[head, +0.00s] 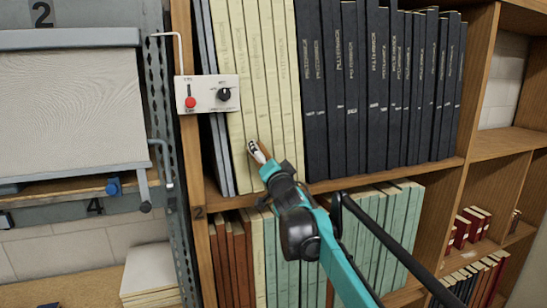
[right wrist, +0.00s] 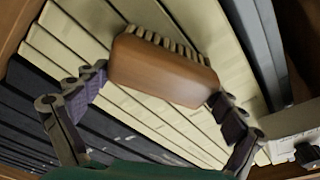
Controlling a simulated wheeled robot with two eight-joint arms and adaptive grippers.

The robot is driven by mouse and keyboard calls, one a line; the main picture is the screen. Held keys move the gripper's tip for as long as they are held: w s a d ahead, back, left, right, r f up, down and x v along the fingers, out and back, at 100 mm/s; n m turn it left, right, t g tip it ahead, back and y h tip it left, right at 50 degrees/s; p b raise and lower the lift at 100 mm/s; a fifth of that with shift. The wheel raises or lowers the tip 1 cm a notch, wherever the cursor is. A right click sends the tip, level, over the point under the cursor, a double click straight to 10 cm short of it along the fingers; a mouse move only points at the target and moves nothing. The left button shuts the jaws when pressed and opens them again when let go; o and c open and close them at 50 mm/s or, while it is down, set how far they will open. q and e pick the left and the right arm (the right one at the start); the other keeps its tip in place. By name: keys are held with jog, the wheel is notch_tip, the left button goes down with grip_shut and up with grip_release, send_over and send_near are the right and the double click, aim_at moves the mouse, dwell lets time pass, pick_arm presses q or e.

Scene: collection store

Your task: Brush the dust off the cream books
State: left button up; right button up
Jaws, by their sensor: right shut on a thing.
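The cream books (head: 253,70) stand upright on the upper shelf, between grey spines on the left and dark blue books on the right. They also fill the middle of the right wrist view (right wrist: 215,25). My right gripper (head: 262,160) is in front of their lower part. It is shut on a wooden brush (right wrist: 163,68), gripped at both ends between its fingers. The brush's pale bristles face the cream spines; whether they touch I cannot tell. In the head view the brush (head: 263,147) is partly hidden by the gripper. No dust shows clearly. My left gripper is not in view.
A white control box (head: 207,93) with a red button and black knob is fixed at the shelf's left upright, close to the cream books. Dark blue books (head: 375,80) stand to the right. A metal rack (head: 165,150) stands left.

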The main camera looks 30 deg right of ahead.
aim_at(256, 161)
jog(key=shift+w+a, duration=0.15)
jog(key=shift+a, duration=0.6)
jog(key=shift+w+a, duration=0.25)
jog(key=shift+a, duration=0.8)
jog(key=shift+d+r+p+v, duration=0.1)
jog(key=shift+p+v, duration=0.05)
jog(key=shift+v, duration=0.85)
jog(key=shift+d+r+p+v, duration=0.1)
jog(key=shift+d+v, duration=0.05)
jog(key=shift+v, duration=0.8)
jog(key=shift+d+r+p+v, duration=0.1)
jog(key=shift+p+v, duration=0.05)
jog(key=shift+v, duration=0.85)
jog(key=shift+s, duration=0.15)
jog(key=shift+s, duration=0.1)
jog(key=v, duration=0.3)
jog(key=shift+d+r+p, duration=0.15)
jog(key=shift+p, duration=0.2)
